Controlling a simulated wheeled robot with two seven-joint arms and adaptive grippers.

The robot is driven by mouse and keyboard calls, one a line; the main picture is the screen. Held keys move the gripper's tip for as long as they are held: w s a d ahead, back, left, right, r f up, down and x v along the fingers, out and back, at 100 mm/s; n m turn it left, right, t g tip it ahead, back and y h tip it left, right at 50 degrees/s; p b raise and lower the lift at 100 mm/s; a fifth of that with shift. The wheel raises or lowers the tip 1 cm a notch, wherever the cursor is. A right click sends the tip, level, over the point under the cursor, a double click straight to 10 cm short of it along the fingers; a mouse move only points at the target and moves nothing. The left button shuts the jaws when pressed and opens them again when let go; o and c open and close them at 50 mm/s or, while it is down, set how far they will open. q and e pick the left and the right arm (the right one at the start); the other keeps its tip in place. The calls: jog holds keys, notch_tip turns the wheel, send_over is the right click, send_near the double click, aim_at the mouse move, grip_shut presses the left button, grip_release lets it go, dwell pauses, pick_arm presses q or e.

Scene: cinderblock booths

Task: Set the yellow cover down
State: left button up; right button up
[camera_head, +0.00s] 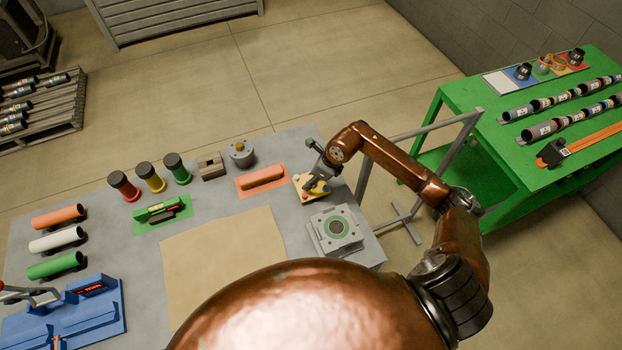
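My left gripper is not in view.
An orange block on an orange mat (245,187) lies left of the cover. A tan mat (225,250) leaves the table's middle clear. Colored cylinders (150,176) stand farther left. A grey metal frame (368,172) and a green table (455,100) stand to the right.

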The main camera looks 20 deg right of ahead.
jog(key=shift+o, duration=0.9)
jog(key=shift+d+r, duration=0.1)
jog(key=shift+r, duration=0.25)
jog(key=b+v, duration=0.2)
jog(key=v, duration=0.9)
jog(key=shift+r, duration=0.2)
jog(key=shift+s+r, duration=0.1)
